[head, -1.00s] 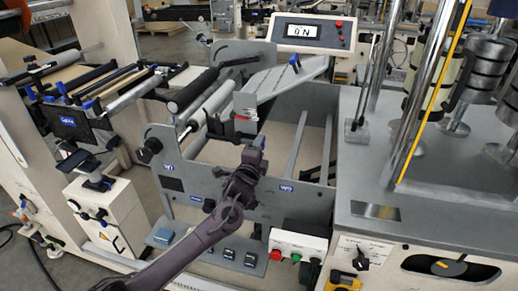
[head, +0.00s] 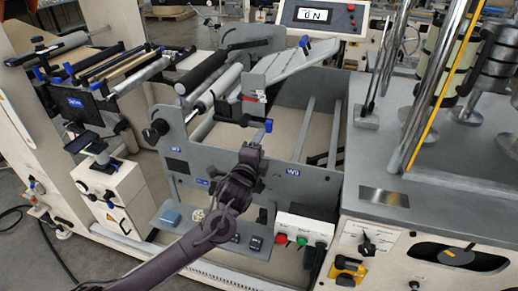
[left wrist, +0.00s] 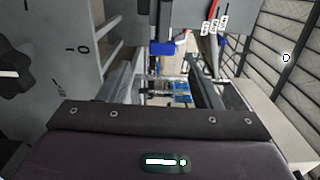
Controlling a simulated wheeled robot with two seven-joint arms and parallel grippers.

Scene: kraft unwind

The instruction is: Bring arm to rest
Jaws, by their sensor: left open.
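My left gripper (head: 250,150) is in the middle of the head view, at the end of my dark arm that rises from the bottom left. It is open, and I see nothing held in it. It is in front of the grey side frame (head: 215,165) of the unwind machine. A lever's blue handle (head: 263,125) shows just above the gripper, apart from it in the picture. In the left wrist view my dark gripper body fills the bottom, and a blue part (left wrist: 168,47) shows ahead. My right gripper is not in view.
A display panel (head: 318,17) reading ON stands at the back. A box with red and green buttons (head: 303,240) is right of my arm. A grey machine table (head: 440,190) with metal posts fills the right. Rollers (head: 205,75) lie behind the frame at left.

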